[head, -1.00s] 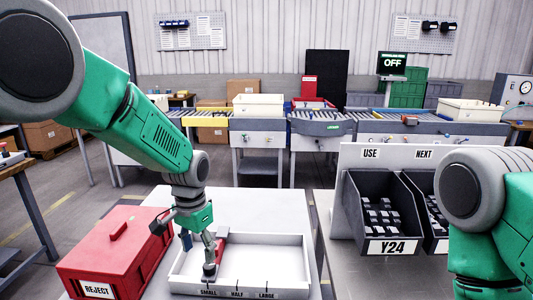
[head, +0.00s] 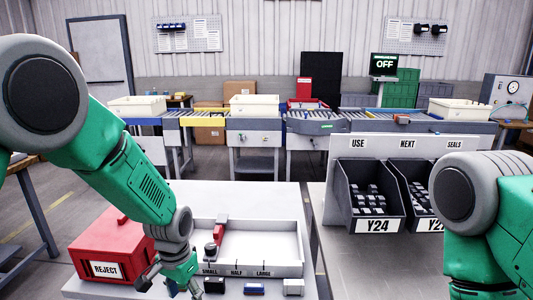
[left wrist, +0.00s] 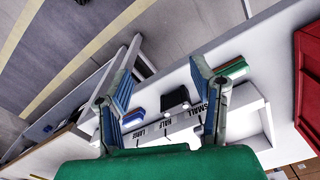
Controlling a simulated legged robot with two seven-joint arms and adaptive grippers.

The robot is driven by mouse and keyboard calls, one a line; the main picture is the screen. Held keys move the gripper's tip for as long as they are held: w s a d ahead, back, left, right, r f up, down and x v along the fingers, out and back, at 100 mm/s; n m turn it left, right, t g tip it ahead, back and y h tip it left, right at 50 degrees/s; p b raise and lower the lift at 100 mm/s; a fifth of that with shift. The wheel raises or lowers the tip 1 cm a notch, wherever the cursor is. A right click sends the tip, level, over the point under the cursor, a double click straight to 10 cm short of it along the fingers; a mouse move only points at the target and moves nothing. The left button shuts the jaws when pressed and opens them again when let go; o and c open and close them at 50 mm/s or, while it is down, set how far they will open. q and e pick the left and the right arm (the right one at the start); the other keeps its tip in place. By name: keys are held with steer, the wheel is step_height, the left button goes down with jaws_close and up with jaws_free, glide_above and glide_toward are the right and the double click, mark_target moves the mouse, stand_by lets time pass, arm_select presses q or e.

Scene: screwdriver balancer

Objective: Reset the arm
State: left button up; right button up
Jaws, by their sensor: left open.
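My left gripper (head: 178,286) is at the bottom edge of the head view, in front of the reject box and left of the tray front. In the left wrist view its two blue-padded fingers (left wrist: 163,100) are spread, with nothing held between them. The white tray (head: 285,268), marked SMALL, HALF and LARGE, holds a red piece with a dark round end (head: 216,236) at its left side. My right arm shows at the right of the head view, but its gripper is out of view.
A black block (head: 214,285), a blue block (head: 254,288) and a pale block (head: 293,287) lie before the tray. The red reject box (head: 106,270) stands left. Dark bins (head: 378,226) with parts stand right. The tray's right part is empty.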

arm_select(q)
steer(key=s+a+f+n+b, duration=0.1)
steer(key=s+a+f+b, duration=0.15)
steer(key=s+f, duration=0.65)
steer(key=s+a+f+n+b, duration=0.1)
steer(key=s+a+f, duration=0.2)
steer(key=s+f, duration=0.55)
steer(key=s+a+f+n+b, duration=0.2)
steer(key=s+a+b, duration=0.1)
steer(key=s, duration=1.2)
steer(key=shift+s+a+f+t, duration=0.2)
steer(key=shift+s+a+t, duration=0.1)
steer(key=shift+a, duration=0.15)
steer(key=shift+w, duration=0.2)
